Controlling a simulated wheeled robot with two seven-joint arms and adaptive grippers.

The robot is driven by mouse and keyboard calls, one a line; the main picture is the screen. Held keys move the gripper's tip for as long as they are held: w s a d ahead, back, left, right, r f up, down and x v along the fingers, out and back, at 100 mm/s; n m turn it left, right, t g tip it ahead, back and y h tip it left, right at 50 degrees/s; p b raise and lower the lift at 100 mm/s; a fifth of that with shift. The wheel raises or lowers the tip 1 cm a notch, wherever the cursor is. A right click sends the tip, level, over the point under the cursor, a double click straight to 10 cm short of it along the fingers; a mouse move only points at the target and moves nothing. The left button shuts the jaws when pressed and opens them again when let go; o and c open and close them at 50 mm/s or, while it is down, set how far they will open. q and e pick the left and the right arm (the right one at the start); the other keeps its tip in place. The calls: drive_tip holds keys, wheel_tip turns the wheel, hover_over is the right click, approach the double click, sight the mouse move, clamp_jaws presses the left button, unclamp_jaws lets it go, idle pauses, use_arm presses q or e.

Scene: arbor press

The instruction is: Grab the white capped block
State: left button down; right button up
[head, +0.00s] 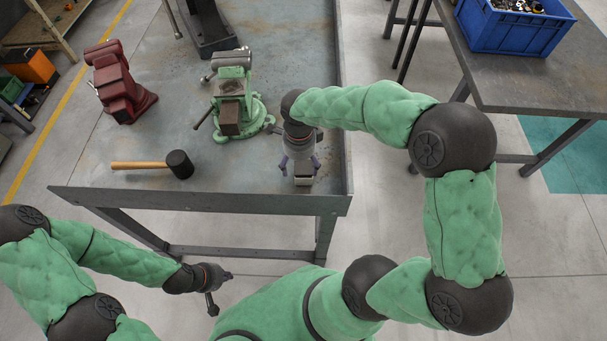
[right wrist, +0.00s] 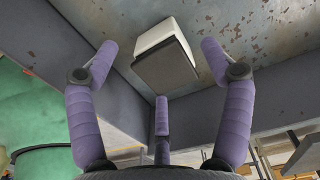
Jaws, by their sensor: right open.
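The white capped block (right wrist: 165,52) stands on the workbench near its front right corner. In the right wrist view it has white sides and a dark grey face towards the camera. In the head view only a small part of the block (head: 304,181) shows below my right gripper (head: 300,165). My right gripper also shows in its wrist view (right wrist: 160,75), its purple fingers spread open around the block with visible gaps, not gripping it. My left gripper (head: 218,284) hangs in front of the bench, away from the block; its finger opening is too small to judge.
A green vise (head: 233,95) stands left of my right gripper, with a dark red vise (head: 116,88) further left. A mallet (head: 160,164) lies near the bench's front edge. A raised rim (head: 345,150) runs along the bench's right side. A blue crate (head: 513,28) sits on another table.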

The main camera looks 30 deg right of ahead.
sight(298, 181)
drive_tip(key=f, duration=0.1)
drive_tip(key=f+b, duration=0.1)
drive_tip(key=f, duration=0.1)
drive_tip(key=d+f, duration=0.1)
drive_tip(key=shift+s+f, duration=0.3)
drive_tip(key=shift+s, duration=0.05)
drive_tip(key=shift+w+f, duration=0.15)
drive_tip(key=shift+f, duration=0.1)
drive_tip(key=shift+r, duration=0.1)
drive_tip(key=c, duration=1.2)
